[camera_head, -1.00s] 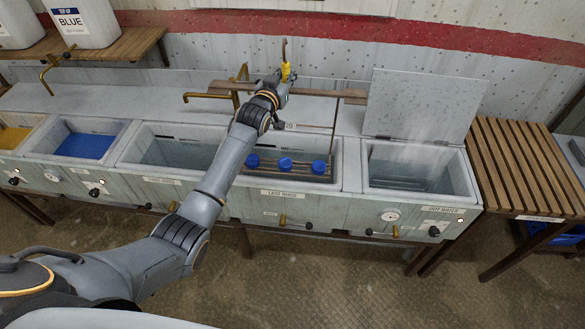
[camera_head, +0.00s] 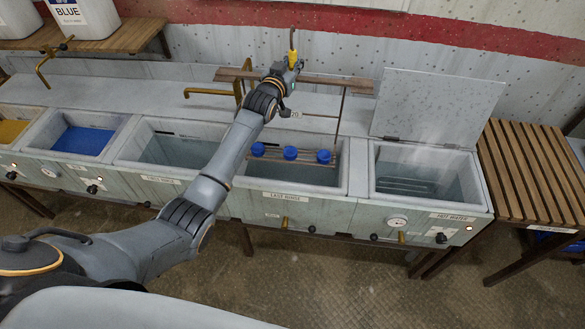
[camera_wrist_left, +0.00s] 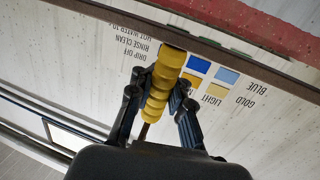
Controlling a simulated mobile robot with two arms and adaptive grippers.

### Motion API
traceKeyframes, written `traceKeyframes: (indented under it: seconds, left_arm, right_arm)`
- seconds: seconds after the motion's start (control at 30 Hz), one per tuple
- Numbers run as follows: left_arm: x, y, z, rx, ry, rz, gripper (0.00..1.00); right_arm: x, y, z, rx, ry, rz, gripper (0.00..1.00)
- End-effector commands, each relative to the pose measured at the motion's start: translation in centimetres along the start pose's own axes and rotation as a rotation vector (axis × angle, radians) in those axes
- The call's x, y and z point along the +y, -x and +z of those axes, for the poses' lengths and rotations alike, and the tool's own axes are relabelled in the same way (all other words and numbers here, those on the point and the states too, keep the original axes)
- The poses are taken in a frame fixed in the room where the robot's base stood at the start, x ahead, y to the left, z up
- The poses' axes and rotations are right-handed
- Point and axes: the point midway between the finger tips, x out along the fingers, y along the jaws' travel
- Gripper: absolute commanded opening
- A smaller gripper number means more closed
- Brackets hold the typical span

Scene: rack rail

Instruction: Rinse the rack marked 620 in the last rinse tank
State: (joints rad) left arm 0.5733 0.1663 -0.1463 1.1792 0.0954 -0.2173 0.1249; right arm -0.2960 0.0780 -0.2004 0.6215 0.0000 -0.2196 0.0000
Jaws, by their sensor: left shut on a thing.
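My left gripper (camera_head: 290,66) is shut on the yellow grip (camera_head: 293,54) of a rack. The ribbed yellow grip also shows between the fingers in the left wrist view (camera_wrist_left: 161,85). The rack has a long brown top bar (camera_head: 335,84), a thin upright rod (camera_head: 339,115) and a lower part with three blue caps (camera_head: 290,153). The caps appear over the opening of the tank labelled LAST RINSE (camera_head: 287,197). I cannot tell whether the rack's underside touches the water. My right gripper is not in view.
The HOT WATER tank (camera_head: 425,180), its lid (camera_head: 437,105) raised, stands to the right, then a slatted wooden table (camera_head: 530,175). The FIRST RINSE tank (camera_head: 170,150) and a blue-filled tank (camera_head: 85,140) stand left. A brass tap (camera_head: 210,92) is left of the gripper.

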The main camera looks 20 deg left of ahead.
Motion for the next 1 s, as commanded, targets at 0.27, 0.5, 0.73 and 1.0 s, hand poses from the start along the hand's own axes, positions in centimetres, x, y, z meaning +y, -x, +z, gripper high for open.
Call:
traceKeyframes:
  seconds: [0.27, 0.5, 0.73, 1.0]
  left_arm:
    - [0.0, 0.0, -0.3, 0.007, 0.0, 0.001, 0.0]
    - [0.0, -0.1, 0.6, 0.005, 0.0, 0.001, 0.0]
    - [0.0, -0.2, 3.8, 0.005, 0.0, 0.001, 0.0]
    - [0.0, -0.3, 7.4, 0.005, 0.0, 0.001, 0.0]
  right_arm:
    - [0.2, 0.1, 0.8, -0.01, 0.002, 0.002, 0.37]
    - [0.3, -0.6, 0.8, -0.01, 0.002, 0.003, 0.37]
    - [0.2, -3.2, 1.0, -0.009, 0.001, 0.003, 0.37]
    - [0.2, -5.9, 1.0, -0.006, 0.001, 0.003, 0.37]
